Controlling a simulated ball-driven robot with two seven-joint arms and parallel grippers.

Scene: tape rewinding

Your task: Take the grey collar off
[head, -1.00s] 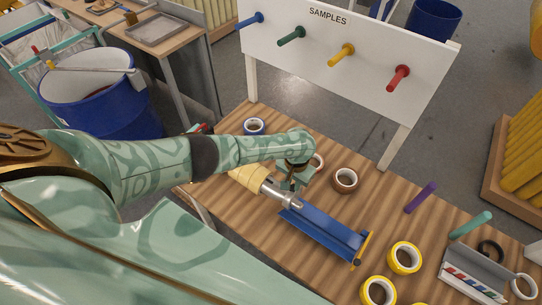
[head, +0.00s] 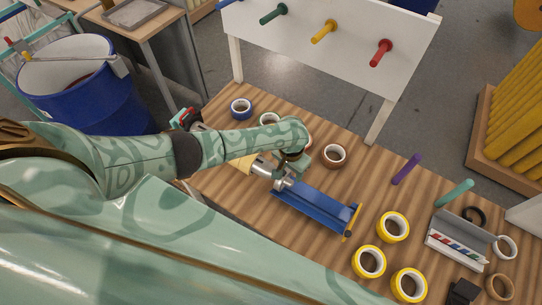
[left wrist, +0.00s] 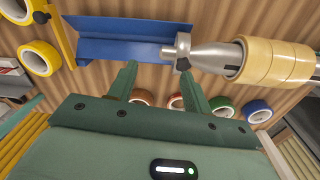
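The grey collar (left wrist: 183,44) is a short metal ring with a dark knob, on the end of the metal shaft. In the head view the collar (head: 281,184) shows just below my left gripper (head: 292,172). Beside it is a silver cone (left wrist: 213,58), then pale yellow tape rolls (left wrist: 280,62) on the shaft. In the left wrist view my left gripper (left wrist: 158,72) is open and empty. One finger is close to the collar's knob; I cannot tell if they touch. The other finger is by the blue trough (left wrist: 118,38). My right gripper is not in view.
The blue trough (head: 315,207) lies just past the shaft's end. Several yellow rolls (head: 393,227), a brown roll (head: 333,155) and a grey holder (head: 458,240) are on the wooden table. Purple (head: 406,168) and teal (head: 455,193) pegs stand at the right. The pegboard (head: 345,35) is behind.

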